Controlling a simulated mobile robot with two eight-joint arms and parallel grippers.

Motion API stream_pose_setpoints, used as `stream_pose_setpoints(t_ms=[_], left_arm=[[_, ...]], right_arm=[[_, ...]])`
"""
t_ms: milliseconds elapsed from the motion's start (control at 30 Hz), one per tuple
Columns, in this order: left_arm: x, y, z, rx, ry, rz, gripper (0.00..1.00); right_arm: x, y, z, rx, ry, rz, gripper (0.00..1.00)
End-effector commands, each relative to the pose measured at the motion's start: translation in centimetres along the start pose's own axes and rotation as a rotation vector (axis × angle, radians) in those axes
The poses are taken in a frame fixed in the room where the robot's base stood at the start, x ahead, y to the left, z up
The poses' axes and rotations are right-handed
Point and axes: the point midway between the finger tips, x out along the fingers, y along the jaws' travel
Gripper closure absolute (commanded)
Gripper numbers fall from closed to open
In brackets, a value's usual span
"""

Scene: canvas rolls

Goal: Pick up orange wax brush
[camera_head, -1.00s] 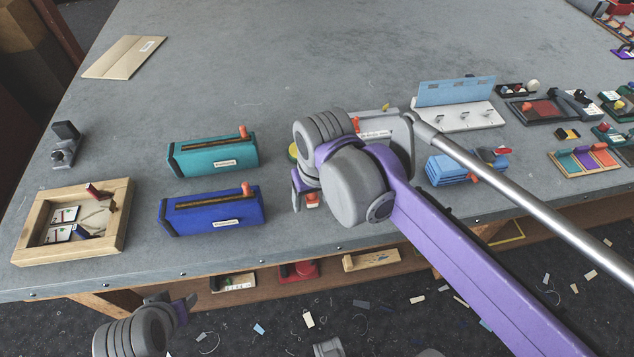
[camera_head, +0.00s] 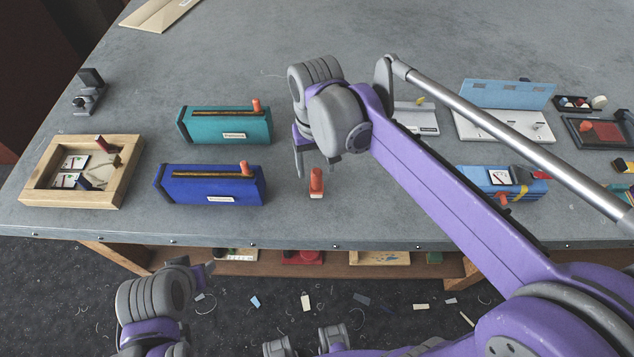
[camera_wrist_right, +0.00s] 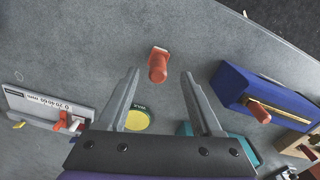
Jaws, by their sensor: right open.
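The orange wax brush (camera_head: 316,182) stands on the grey table near its front edge, right of the blue box. It also shows in the right wrist view (camera_wrist_right: 158,66), upper middle, beyond the fingertips. My right gripper (camera_head: 316,165) is open and empty, pointing down just behind the brush in the head view. In the right wrist view its fingers (camera_wrist_right: 160,78) are spread, with the brush lined up between them but apart from both. My left gripper (camera_head: 197,272) is low at the left, off the table's front edge; its jaws are not clear.
A blue box (camera_head: 210,190) and teal box (camera_head: 228,128) with orange knobs stand left of the brush. A yellow-topped tin (camera_wrist_right: 138,121) lies under the right gripper. A wooden tray (camera_head: 35,180) is farther left.

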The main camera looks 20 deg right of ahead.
Motion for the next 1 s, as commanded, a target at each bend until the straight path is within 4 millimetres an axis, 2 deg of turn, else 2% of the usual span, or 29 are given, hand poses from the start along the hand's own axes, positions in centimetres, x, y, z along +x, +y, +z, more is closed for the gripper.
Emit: stream_pose_setpoints(t_ms=[33,267,500,600,833,1000], left_arm=[[0.1,0.0,0.1,0.000,-0.001,0.000,0.50],[0.1,0.0,0.1,0.000,-0.001,0.000,0.50],[0.1,0.0,0.1,0.000,-0.001,0.000,0.50],[0.2,0.0,0.2,0.000,-0.001,0.000,0.50],[0.2,0.0,0.2,0.000,-0.001,0.000,0.50],[0.2,0.0,0.2,0.000,-0.001,0.000,0.50]], right_arm=[[0.7,0.0,0.0,0.000,0.000,0.000,0.33],[2.5,0.1,-0.2,0.000,0.001,0.000,0.33],[6.0,0.1,-0.7,0.000,0.001,0.000,0.33],[6.6,0.1,-0.7,0.000,0.001,0.000,0.33],[6.7,0.1,-0.7,0.000,0.001,0.000,0.33],[6.7,0.1,-0.6,0.000,0.001,0.000,0.64]])
